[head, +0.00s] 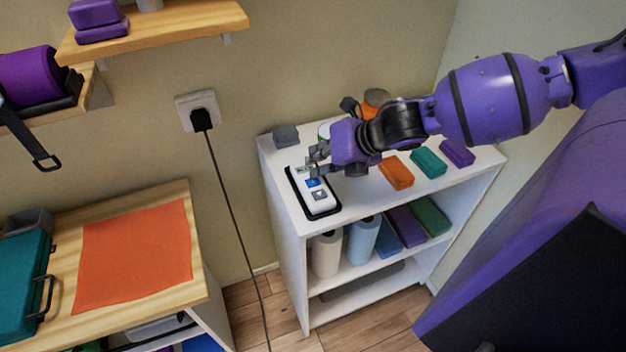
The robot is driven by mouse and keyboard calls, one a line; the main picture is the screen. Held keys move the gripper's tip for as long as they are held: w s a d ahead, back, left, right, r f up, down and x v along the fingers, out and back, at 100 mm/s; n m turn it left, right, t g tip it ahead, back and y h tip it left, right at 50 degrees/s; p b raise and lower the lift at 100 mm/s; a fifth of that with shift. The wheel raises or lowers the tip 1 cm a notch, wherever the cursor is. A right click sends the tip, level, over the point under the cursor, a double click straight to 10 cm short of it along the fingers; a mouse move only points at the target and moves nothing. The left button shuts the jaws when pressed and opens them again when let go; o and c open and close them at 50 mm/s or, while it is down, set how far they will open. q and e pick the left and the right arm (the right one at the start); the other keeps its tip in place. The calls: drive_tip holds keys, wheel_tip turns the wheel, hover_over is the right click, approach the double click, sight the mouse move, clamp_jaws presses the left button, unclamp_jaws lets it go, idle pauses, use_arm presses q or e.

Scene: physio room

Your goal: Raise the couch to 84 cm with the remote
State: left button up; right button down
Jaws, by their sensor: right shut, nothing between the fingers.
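The remote (321,204) is white with a blue button and a grey button. It lies in a dark holder (334,213) on top of the white shelf unit (352,218). My right gripper (314,163) is shut and empty, over the far end of the remote near its small display, which it partly covers. I cannot tell whether the fingertips touch the remote. A large purple padded surface, perhaps the couch (500,210), fills the right side; its height cannot be read here. My left gripper is not in view.
Orange (396,172), teal (428,162) and purple blocks (457,152) lie on the shelf top right of the gripper. A small grey box (286,136) and jars stand behind. A black cable hangs from the wall socket (199,110). A wooden table (150,290) stands left.

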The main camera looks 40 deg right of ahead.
drive_tip(key=shift+r, duration=0.15)
drive_tip(key=shift+r, duration=2.5)
